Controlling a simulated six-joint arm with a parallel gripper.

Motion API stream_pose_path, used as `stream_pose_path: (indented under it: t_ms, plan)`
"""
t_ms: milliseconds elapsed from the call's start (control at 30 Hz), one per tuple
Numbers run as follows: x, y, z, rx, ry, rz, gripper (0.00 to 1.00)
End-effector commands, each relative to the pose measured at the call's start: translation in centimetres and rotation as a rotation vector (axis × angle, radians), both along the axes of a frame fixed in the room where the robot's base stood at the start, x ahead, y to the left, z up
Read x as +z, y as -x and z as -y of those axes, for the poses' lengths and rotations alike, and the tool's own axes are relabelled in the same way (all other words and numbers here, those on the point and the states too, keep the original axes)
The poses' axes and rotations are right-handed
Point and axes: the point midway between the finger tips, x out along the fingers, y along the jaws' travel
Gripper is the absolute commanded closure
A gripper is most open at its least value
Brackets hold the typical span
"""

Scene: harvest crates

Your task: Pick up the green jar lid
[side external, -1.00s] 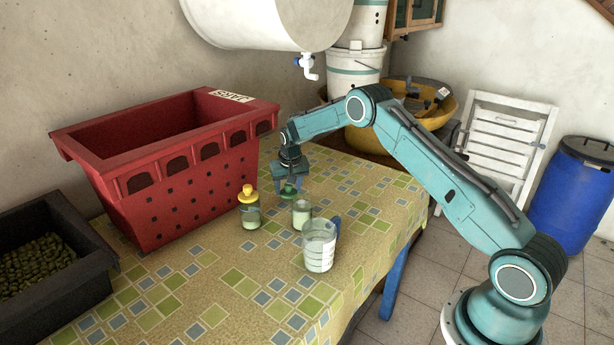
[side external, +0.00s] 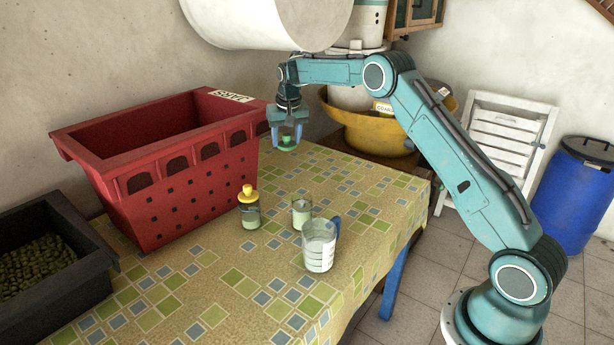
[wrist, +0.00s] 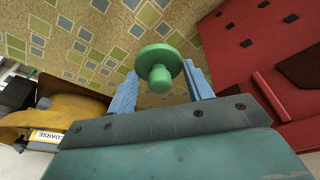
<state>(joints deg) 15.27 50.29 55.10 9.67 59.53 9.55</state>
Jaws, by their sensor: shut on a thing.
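The green jar lid (side external: 287,142) is a round disc with a knob on top. My gripper (side external: 287,138) is shut on it and holds it in the air above the table, beside the red crate's right end. In the wrist view the lid (wrist: 158,64) sits between the two blue fingers of my gripper (wrist: 160,86), with the patterned tablecloth well below it. On the table stand an open glass jar (side external: 301,212) with pale contents and a jar with a yellow lid (side external: 248,208).
A red crate (side external: 165,160) labelled JARS stands to the left. A clear measuring cup (side external: 319,248) stands near the table's right edge. A black crate (side external: 95,250) of olives is at far left. A white tank (side external: 265,22) hangs above. The table's front is clear.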

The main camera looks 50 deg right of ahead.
Motion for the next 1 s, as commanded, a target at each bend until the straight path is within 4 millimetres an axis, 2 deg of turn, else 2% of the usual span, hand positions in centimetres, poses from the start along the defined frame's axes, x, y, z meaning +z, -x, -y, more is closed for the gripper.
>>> stream_pose_path:
  t_ms: [700, 1000]
  plan:
    - [0.41, 0.02, -0.04, 0.001, 0.0, 0.0, 0.7]
    - [0.16, 0.89, -0.71, 0.011, 0.002, -0.002, 0.7]
